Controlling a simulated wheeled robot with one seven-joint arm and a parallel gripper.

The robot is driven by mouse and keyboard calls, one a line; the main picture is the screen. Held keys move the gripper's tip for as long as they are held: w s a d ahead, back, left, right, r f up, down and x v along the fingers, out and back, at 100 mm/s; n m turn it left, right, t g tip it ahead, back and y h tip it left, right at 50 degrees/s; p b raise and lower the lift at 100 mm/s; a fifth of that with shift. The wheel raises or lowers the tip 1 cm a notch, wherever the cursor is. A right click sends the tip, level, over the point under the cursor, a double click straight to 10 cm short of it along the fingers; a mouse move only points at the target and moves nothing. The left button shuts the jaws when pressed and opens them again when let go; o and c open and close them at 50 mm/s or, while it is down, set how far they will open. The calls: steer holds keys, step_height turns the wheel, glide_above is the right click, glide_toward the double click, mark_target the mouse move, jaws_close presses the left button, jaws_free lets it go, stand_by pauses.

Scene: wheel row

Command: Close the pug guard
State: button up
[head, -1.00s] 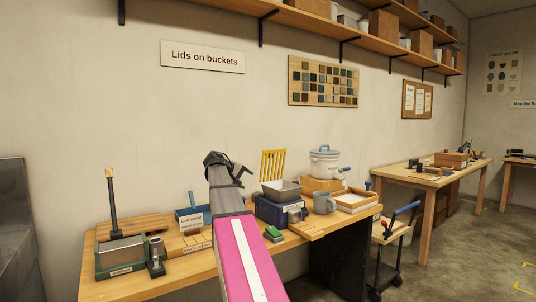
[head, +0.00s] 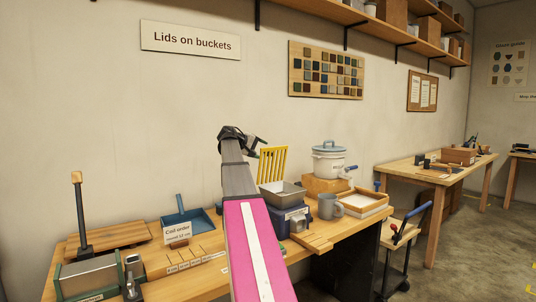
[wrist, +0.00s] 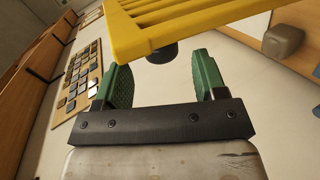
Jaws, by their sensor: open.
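The yellow barred guard (head: 272,163) stands upright, raised behind the grey hopper pan (head: 283,192) on a dark blue machine (head: 290,217). My gripper (head: 259,143) is beside the guard's upper left edge, above the bench. In the wrist view the guard (wrist: 180,22) crosses the top, just beyond the fingertips of my gripper (wrist: 163,68). The green fingers are wide apart with nothing held between them. A dark round knob (wrist: 161,53) shows under the guard's edge, beyond the gap. I cannot tell whether a finger touches the guard.
A grey mug (head: 329,206), a wooden tray (head: 362,203) and a white lidded bucket (head: 328,160) stand right of the machine. A blue scoop (head: 186,222), a card (head: 177,234) and a green-grey block tool (head: 88,278) lie left. A shelf (head: 380,30) runs above.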

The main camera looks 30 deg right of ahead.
mark_target(271, 153)
steer(key=shift+x, duration=2.5)
jaws_close()
steer(key=shift+s, duration=0.1)
steer(key=shift+s+m+t, duration=0.4)
steer(key=shift+s, duration=0.5)
steer(key=s+f+m+t, duration=0.4)
steer(key=s+m, duration=0.2)
steer(key=s, duration=0.4)
steer(key=shift+s+d+f+m+t, duration=0.2)
steer(key=shift+d+f+m+t, duration=0.1)
steer(key=shift+d, duration=0.15)
